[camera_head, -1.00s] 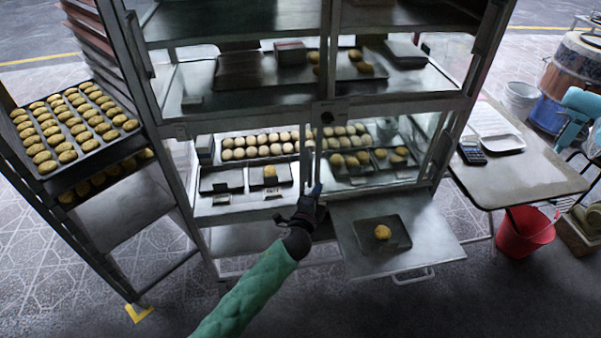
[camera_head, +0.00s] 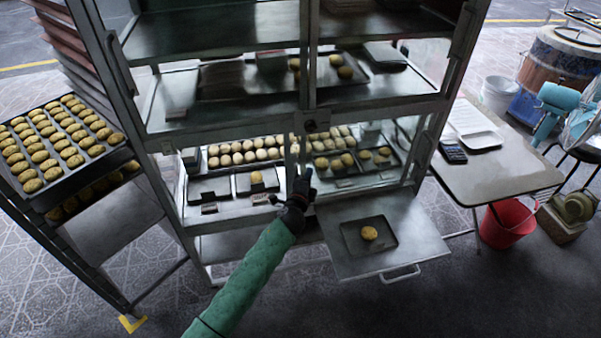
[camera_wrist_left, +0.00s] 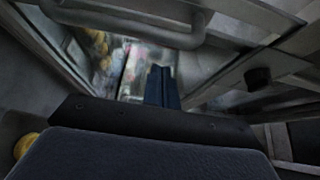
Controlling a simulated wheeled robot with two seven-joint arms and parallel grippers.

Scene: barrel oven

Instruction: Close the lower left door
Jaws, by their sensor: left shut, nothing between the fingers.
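The lower left door (camera_head: 291,165) is a glass door with a metal frame on the cabinet's lower compartment; its free edge is near the middle post. I cannot tell whether it sits flush. A bar handle (camera_wrist_left: 125,30) crosses the top of the left wrist view, with glass behind it. My left gripper (camera_head: 303,178) is shut and empty by the middle post, below the dark knob (camera_head: 311,126). Its fingers show in the left wrist view (camera_wrist_left: 162,86), below the handle; contact is unclear. My right gripper is not in view.
A rack with a tray of buns (camera_head: 60,145) stands at left. A side table (camera_head: 500,178) and a red bucket (camera_head: 508,222) are at right.

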